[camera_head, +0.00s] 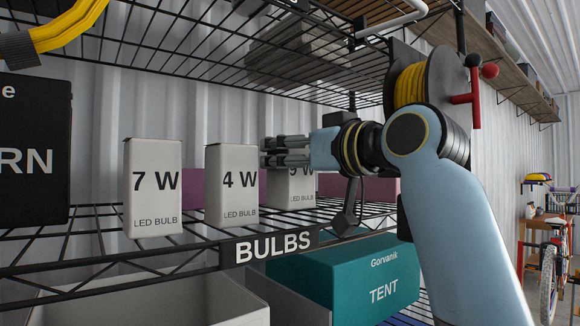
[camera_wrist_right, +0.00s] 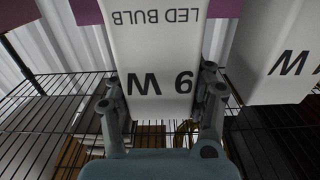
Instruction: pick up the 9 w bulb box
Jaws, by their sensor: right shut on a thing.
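The white 9 W bulb box (camera_head: 301,190) stands on the wire shelf, to the right of the 4 W box, partly hidden behind my right gripper. My right gripper (camera_head: 264,151) reaches in from the right at the height of the box's upper part. In the right wrist view the 9 W box (camera_wrist_right: 155,60) appears upside down, with my right gripper's (camera_wrist_right: 163,100) fingers on both sides of it, shut on it. I cannot tell whether the box is off the shelf. My left gripper does not show.
The 4 W box (camera_head: 231,186) is close on the left, with the 7 W box (camera_head: 153,188) beyond it. A BULBS label (camera_head: 270,247) is on the shelf edge. A teal tent box (camera_head: 350,277) lies below. A wire shelf (camera_head: 220,45) hangs overhead.

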